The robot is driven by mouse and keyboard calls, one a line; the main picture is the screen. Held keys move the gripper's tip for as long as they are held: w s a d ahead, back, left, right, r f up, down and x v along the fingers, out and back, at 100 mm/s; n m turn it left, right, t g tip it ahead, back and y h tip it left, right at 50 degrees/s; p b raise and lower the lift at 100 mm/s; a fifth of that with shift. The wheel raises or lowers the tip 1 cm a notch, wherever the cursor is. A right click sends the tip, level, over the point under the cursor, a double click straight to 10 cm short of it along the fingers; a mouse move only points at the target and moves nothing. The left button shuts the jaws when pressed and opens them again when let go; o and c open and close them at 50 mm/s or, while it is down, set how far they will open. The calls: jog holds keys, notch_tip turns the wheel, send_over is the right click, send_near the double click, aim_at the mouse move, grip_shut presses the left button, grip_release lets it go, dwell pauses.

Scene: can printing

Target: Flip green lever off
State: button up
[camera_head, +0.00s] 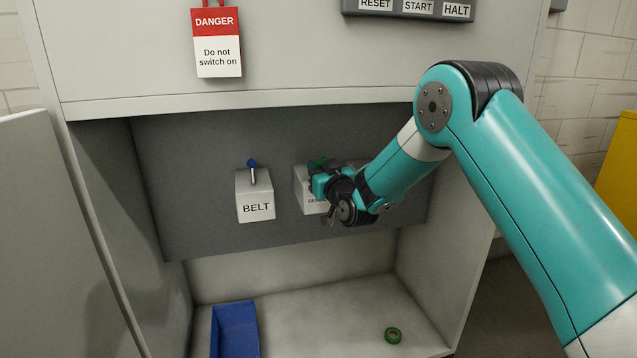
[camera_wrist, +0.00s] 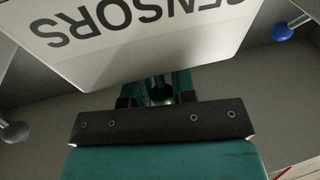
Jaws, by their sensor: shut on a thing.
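The box marked SENSORS (camera_head: 307,192) stands on the grey back panel, mostly behind my gripper. In the wrist view its upside-down label (camera_wrist: 140,35) fills the top. The green lever (camera_head: 318,163) shows only as a bit of green at the top of the box; the rest is hidden. In the wrist view its stem and green knob (camera_wrist: 159,94) are between my fingers. My gripper (camera_head: 319,181) is shut on the lever, right at the box. The fingers also show in the wrist view (camera_wrist: 157,88).
The BELT box (camera_head: 255,205) with a blue-knobbed lever (camera_head: 252,164) stands to the left. A grey knob (camera_wrist: 15,132) shows in the wrist view. Below are a blue bin (camera_head: 236,330) and a green ring (camera_head: 393,335). A DANGER tag (camera_head: 217,45) hangs above.

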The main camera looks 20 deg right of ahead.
jog(key=shift+s+f+t+b, duration=0.1)
jog(key=shift+f+t+b, duration=0.2)
jog(key=shift+b, duration=0.6)
jog(key=shift+r, duration=0.25)
jog(key=o, duration=0.9)
jog(key=shift+s, duration=0.1)
jog(key=b+v, duration=1.3)
jog(key=v, duration=0.4)
jog(key=shift+f+b, duration=0.3)
jog(key=shift+b, duration=0.05)
jog(key=shift+s+d, duration=0.1)
